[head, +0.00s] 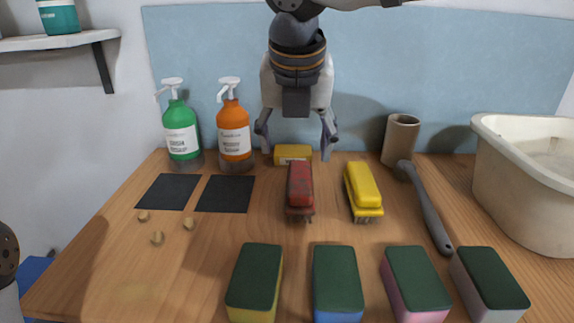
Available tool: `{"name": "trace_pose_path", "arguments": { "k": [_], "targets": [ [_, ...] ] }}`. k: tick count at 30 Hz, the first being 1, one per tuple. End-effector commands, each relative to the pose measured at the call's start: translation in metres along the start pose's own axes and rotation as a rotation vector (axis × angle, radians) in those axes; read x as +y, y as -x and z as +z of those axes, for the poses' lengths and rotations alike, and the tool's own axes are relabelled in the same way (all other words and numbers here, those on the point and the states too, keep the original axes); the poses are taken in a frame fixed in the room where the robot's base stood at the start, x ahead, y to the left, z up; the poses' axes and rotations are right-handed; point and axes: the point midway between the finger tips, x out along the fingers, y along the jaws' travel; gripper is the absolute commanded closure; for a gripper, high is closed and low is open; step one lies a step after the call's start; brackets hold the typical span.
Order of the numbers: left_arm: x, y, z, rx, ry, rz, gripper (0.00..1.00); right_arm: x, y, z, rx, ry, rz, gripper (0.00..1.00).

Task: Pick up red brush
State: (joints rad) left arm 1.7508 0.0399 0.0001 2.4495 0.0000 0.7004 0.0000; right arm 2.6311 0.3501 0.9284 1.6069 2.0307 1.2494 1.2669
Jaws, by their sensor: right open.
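The red brush (300,188) lies on the wooden counter near its middle, its long side pointing away from me and its bristles down. My right gripper (297,142) is open and points down above the far end of the red brush. Its two fingers are spread, one to each side of the brush's line, with nothing between them that I can see held. A yellow brush (362,187) lies to the right of the red one, apart from it. Part of my left arm shows at the left edge, but its gripper is out of the picture.
A yellow box (293,154) sits behind the red brush. Green (181,130) and orange (234,130) pump bottles stand back left. Several sponges (337,278) line the front. A grey-handled tool (428,208), a brown cup (400,138) and a basin (520,180) are at right.

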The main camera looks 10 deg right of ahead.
Motion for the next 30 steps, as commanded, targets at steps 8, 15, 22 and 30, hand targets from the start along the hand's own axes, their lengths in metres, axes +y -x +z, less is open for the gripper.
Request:
{"name": "trace_pose_path", "arguments": {
  "k": [8,15,22,30],
  "targets": [
    [-0.001,-0.012,0.011,-0.045,0.0,-0.002,0.6,-0.001,-0.061,-0.002,0.01,0.003,-0.004,0.33],
    [-0.001,-0.014,0.012,-0.052,0.0,-0.002,0.6,-0.004,-0.085,-0.003,0.007,0.002,-0.005,0.33],
    [-0.001,-0.021,0.017,-0.072,0.001,-0.003,0.6,-0.006,-0.122,-0.004,0.007,0.003,-0.003,0.33],
    [-0.001,-0.019,0.016,-0.068,0.001,-0.003,0.6,-0.006,-0.119,-0.002,0.002,0.002,-0.001,0.58]
  ]
}}
